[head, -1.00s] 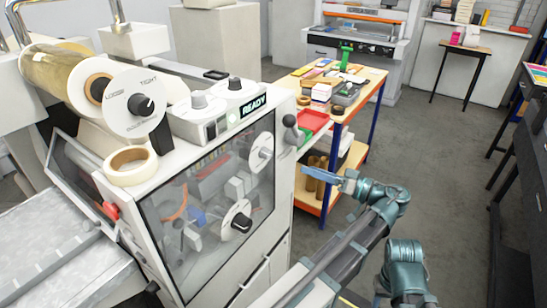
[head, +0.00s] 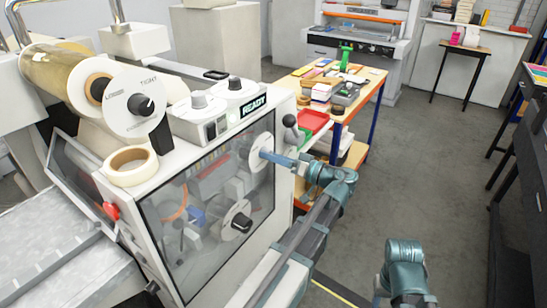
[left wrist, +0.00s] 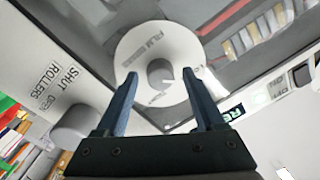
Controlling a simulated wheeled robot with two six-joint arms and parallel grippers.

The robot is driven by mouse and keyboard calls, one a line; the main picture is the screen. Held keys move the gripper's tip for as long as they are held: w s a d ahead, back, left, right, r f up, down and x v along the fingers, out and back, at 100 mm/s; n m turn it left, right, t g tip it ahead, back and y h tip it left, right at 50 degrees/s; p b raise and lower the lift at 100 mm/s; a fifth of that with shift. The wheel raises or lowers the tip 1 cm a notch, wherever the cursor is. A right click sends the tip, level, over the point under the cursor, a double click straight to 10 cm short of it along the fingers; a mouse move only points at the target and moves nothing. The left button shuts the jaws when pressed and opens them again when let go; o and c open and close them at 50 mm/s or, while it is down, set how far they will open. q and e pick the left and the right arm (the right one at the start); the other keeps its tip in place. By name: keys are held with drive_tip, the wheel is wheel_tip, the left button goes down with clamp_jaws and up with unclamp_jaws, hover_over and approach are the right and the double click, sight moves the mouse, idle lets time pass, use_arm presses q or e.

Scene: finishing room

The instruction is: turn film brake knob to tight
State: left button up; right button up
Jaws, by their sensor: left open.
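A white dial disc with a grey knob (left wrist: 160,73) at its middle is in the left wrist view; its label starts with FILM and the rest is blurred. The disc (head: 257,142) is on the machine's front, partly hidden by my left gripper (head: 272,157). That gripper (left wrist: 160,76) is open, its two blue fingers on either side of the knob in the picture, with gaps; I cannot tell how deep they reach. Another knob (head: 144,104), black, is on a white disc marked LOOSE and TIGHT at the film roll. My right gripper is not in view.
A ball-ended lever (head: 290,121) is close to my left gripper; the wrist view shows SHUT, ROLLERS and OPEN beside its lever (left wrist: 78,127). A lower dial (head: 237,222) is on the front. A cluttered bench (head: 372,77) is behind.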

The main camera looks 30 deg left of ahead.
use_arm(q)
clamp_jaws()
idle(0.3)
drive_tip(key=shift+m, duration=0.3)
drive_tip(key=shift+s+m+t+b, duration=0.1)
drive_tip(key=shift+m+t+b, duration=0.4)
drive_tip(key=shift+m, duration=8.4)
